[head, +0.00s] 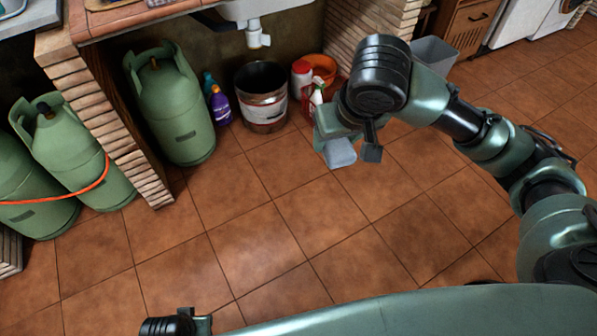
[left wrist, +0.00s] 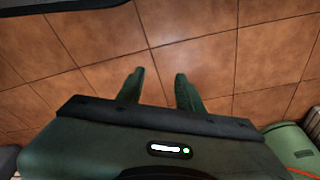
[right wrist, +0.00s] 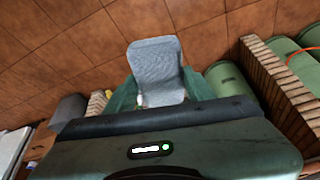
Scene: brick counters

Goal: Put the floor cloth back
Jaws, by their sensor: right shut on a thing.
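The floor cloth (head: 341,152) is a small grey-blue folded piece. My right gripper (head: 346,140) is shut on it and holds it up in front of the sink recess. In the right wrist view the cloth (right wrist: 156,62) sticks out beyond the fingers, its ribbed face showing, and hides part of them. My left gripper (left wrist: 158,76) is open and empty over bare floor tiles; only a bit of the left arm shows at the bottom of the head view.
Under the sink stand a dark paint-stained bucket (head: 262,112), an orange bucket (head: 325,64), a purple bottle (head: 220,106) and a red-and-white container (head: 300,76). Green gas cylinders (head: 172,105) and a brick pillar (head: 128,135) are at left. A grey bin (head: 435,54) stands right. The tiled floor is clear.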

